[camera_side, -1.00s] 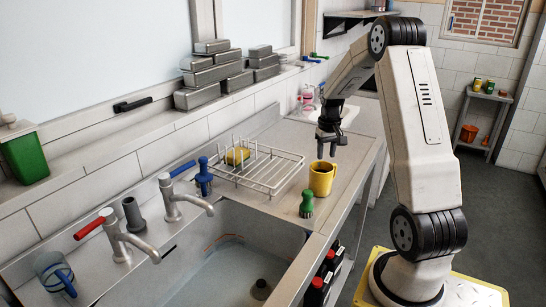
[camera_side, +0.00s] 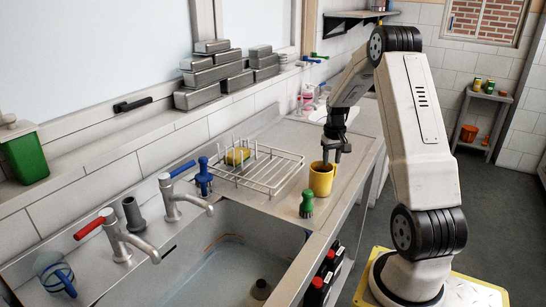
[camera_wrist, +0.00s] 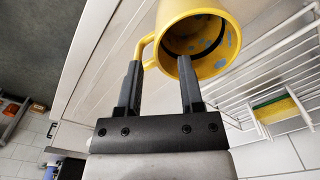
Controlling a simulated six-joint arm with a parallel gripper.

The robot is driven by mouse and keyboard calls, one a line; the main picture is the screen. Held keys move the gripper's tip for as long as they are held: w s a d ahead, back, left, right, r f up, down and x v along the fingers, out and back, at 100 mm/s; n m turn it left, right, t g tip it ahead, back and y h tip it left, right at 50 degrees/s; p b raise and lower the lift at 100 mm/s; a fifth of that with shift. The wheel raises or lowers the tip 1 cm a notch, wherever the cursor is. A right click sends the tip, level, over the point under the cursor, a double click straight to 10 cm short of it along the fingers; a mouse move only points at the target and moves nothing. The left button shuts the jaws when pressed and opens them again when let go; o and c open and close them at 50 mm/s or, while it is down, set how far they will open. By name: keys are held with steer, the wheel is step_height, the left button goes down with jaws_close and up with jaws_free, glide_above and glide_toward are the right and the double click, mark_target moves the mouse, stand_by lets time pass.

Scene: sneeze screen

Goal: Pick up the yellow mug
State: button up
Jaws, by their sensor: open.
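The yellow mug (camera_side: 320,181) stands upright on the steel counter, right of the dish rack and just behind the green-handled brush. In the wrist view the mug (camera_wrist: 226,45) shows its open mouth and dark, speckled inside, with its handle toward the left. My gripper (camera_side: 331,157) points down just above the mug's rim. In the wrist view my gripper (camera_wrist: 160,72) is open, one finger overlapping the mug's handle side and the other at the near rim. Nothing is held. The exact gap between fingers and mug cannot be told.
A wire dish rack (camera_side: 257,170) with a yellow-green sponge (camera_side: 237,156) stands left of the mug. A green brush (camera_side: 306,204) stands close in front of it. The sink (camera_side: 215,265) lies nearer the camera. The counter's right edge is close to the mug.

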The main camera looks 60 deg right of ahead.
mark_target(331, 165)
steer(key=shift+f, duration=2.45)
jaws_close()
